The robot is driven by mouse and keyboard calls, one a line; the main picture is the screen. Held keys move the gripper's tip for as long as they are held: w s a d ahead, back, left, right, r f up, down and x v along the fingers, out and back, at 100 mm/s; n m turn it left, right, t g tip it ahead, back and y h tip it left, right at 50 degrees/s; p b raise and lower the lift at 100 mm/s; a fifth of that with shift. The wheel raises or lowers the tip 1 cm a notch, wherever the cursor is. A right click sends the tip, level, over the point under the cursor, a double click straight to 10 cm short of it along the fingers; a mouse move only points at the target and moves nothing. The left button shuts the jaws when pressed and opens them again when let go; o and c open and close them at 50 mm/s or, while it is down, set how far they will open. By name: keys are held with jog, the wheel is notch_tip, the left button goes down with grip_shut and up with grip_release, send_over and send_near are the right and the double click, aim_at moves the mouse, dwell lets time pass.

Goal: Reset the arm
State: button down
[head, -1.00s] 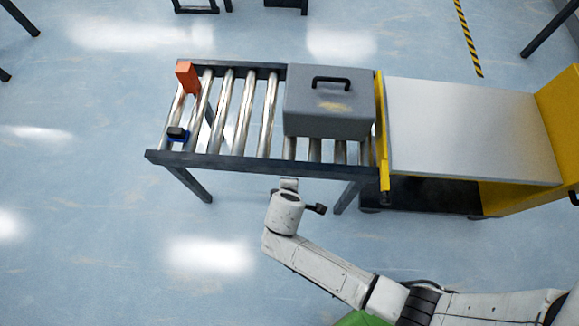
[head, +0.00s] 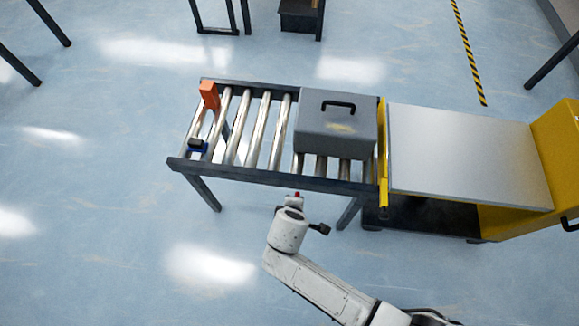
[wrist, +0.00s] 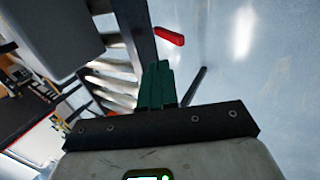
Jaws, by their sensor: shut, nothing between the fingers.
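My arm (head: 318,287) reaches in from the lower right in the head view. Its wrist end (head: 290,225) is in front of the near rail of the roller conveyor, apart from it in the picture. In the wrist view my gripper (wrist: 156,85) shows as two dark green fingers pressed together with nothing between them. In the head view the fingers are too small to make out clearly.
The roller conveyor (head: 275,178) carries a grey handled box (head: 335,125), an orange block (head: 209,95) and a small blue-and-black item (head: 197,146). A yellow-sided cart (head: 465,155) adjoins it at right. A red piece (wrist: 169,36) lies beyond my fingertips.

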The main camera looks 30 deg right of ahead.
jog(key=s+d+r+m+g+y+b, duration=0.1)
jog(key=s+d+r+m+g, duration=0.1)
jog(key=s+d+r+m, duration=0.3)
jog(key=s+d+r+m+g+y+b, duration=0.2)
jog(key=s+d+r+m, duration=0.4)
jog(key=s, duration=0.6)
jog(key=shift+d+r+m+y, duration=0.3)
jog(key=shift+d+r, duration=0.3)
jog(key=shift+r, duration=0.3)
